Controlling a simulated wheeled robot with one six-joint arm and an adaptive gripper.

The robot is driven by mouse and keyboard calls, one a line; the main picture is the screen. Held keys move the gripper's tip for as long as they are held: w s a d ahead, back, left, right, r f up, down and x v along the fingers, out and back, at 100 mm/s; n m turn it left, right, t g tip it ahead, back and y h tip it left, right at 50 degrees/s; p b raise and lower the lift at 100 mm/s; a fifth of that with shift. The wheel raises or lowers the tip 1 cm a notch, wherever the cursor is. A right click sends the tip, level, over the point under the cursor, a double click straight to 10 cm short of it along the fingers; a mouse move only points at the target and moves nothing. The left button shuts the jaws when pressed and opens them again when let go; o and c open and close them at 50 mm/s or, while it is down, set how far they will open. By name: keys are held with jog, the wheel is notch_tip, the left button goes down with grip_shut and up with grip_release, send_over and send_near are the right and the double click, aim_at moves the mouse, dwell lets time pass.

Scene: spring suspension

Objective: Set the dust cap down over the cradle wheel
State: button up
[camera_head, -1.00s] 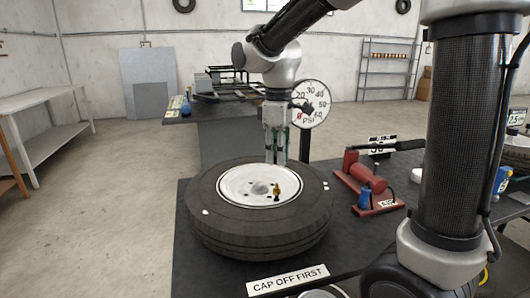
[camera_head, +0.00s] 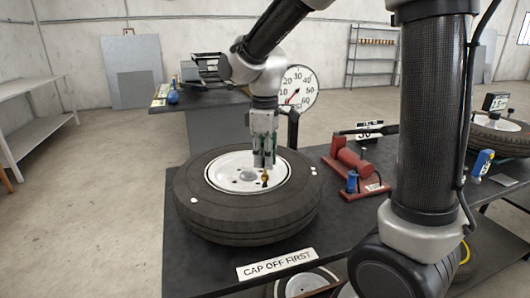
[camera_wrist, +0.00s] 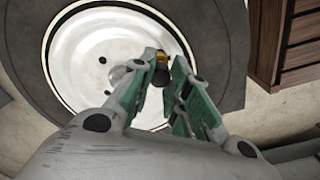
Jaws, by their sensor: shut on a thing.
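A black tyre on a white rim, the wheel (camera_head: 205,222), lies flat on the dark bench. A small brass valve stem (camera_head: 265,182) stands on the rim, right of the hub. My gripper (camera_head: 264,166) points down just above that stem. In the wrist view my gripper (camera_wrist: 160,82) has its green-padded fingers close on a small dark piece, apparently the dust cap (camera_wrist: 161,77). The brass stem (camera_wrist: 161,58) shows just beyond it. I cannot tell whether the cap touches the stem. No label shows which wheel is the cradle wheel.
A red pump (camera_head: 352,165) stands on the bench (camera_head: 190,270) right of the wheel. A round pressure gauge (camera_head: 298,88) stands behind. A sign (camera_head: 277,264) reading "CAP OFF FIRST" is on the front edge. Another wheel (camera_head: 500,138) lies at the right.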

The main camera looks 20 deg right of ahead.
jog(key=shift+f, duration=1.2)
jog(key=shift+c, duration=0.2)
jog(key=o, duration=0.9)
jog(key=shift+c, duration=0.2)
jog(key=shift+r, duration=0.1)
jog(key=shift+r, duration=3.4)
jog(key=shift+m, duration=0.4)
jog(key=s+d+r+m+t, duration=0.1)
jog(key=s+d+m+t, duration=0.1)
jog(key=s+d+m, duration=0.3)
jog(key=s+d+r+m+t, duration=0.1)
jog(key=s+d+m+t, duration=0.1)
jog(key=s+d+m, duration=0.3)
jog(key=s+d, duration=0.4)
jog(key=s, duration=0.5)
jog(key=shift+d+r, duration=0.4)
